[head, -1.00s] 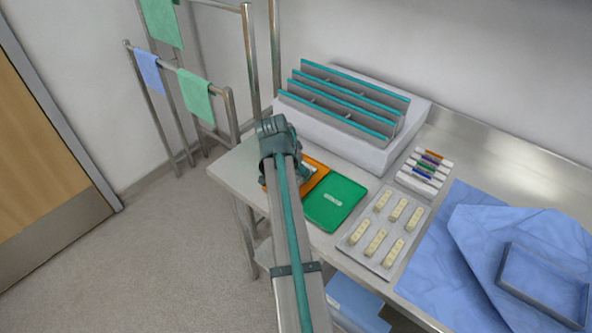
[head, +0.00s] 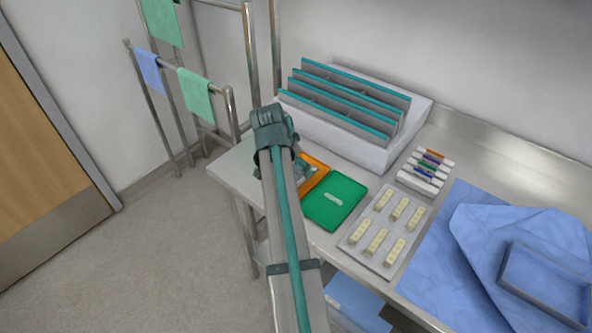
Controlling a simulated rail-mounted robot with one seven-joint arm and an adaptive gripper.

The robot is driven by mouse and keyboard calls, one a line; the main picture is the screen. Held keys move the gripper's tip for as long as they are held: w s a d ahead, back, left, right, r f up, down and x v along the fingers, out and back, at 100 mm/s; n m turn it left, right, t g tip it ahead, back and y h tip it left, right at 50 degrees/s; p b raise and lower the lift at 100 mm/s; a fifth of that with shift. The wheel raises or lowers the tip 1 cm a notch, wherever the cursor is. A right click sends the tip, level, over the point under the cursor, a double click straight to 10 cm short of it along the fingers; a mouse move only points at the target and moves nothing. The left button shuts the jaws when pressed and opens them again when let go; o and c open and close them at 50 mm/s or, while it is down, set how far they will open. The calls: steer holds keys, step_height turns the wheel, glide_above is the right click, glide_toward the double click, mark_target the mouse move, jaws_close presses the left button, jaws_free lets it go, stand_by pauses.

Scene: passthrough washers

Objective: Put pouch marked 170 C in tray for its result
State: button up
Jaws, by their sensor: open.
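An orange tray (head: 318,163) lies at the left end of the steel table, partly hidden by my arm. A green tray (head: 336,203) with a small pale label lies beside it, flat and empty-looking. My gripper (head: 305,174) is mostly hidden behind my own arm, low over the orange tray; it is open. A small grey and teal patch shows there, and I cannot tell how much of it is gripper and how much a pouch. No pouch marking of 170 C can be read in this view.
A grey rack with teal-edged dividers (head: 345,98) stands behind the trays. A holder of coloured pens (head: 427,171) and a tray of several cream blocks (head: 385,228) lie to the right. Blue cloth (head: 440,250) and a blue open box (head: 545,285) lie further right.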

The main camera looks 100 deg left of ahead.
steer(key=b+v, duration=0.1)
steer(key=v, duration=0.7)
steer(key=shift+r, duration=0.25)
steer(key=shift+s+d, duration=0.1)
steer(key=shift+s, duration=0.05)
